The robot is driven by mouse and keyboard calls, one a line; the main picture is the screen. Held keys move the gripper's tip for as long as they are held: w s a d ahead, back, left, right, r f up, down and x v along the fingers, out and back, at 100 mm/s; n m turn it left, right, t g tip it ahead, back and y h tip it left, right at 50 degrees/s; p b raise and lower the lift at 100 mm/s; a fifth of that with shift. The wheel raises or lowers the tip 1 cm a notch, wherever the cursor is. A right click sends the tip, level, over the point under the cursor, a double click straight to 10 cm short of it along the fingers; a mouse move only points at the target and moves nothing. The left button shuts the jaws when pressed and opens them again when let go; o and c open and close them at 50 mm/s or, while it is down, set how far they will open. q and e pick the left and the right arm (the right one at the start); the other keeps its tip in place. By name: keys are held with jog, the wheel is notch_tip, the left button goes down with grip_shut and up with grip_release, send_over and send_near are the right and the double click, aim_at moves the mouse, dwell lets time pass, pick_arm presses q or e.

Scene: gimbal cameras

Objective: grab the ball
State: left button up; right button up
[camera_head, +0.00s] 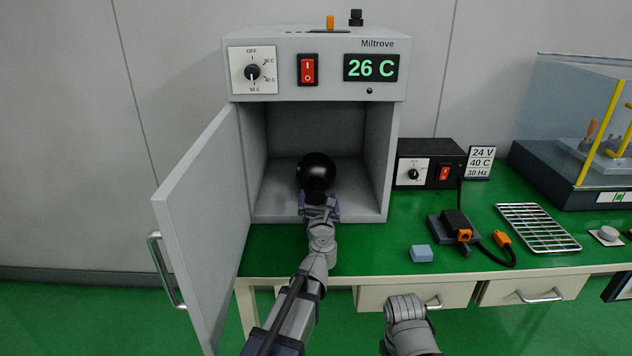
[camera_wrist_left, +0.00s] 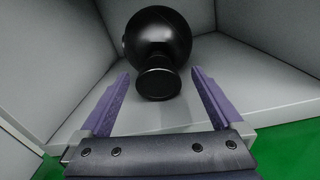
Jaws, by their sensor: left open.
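The ball (camera_head: 317,171) is black and glossy, with a short round neck at its near side. It sits inside the grey box-shaped oven (camera_head: 392,150), on its floor. In the left wrist view the ball (camera_wrist_left: 158,36) is at the top middle, with its neck (camera_wrist_left: 158,84) facing me. My left gripper (camera_head: 319,205) reaches into the oven's front. In the left wrist view the left gripper (camera_wrist_left: 158,92) is open, its purple fingers on either side of the neck, with gaps visible. My right arm shows at the bottom of the head view, but its fingers do not show clearly.
The oven door (camera_head: 205,215) stands open at the left. Right of the oven are a black control box (camera_head: 428,165), a blue block (camera_head: 420,253), a wire rack (camera_head: 538,228) and a dark device with an orange connector (camera_head: 455,228). Drawers hang below the green bench (camera_head: 390,262).

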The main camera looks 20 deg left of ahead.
aim_at(315, 176)
pick_arm(q)
jog(key=x, duration=0.4)
jog(key=shift+a+r, duration=0.1)
jog(key=shift+a, duration=0.05)
grip_shut()
dwell(0.6)
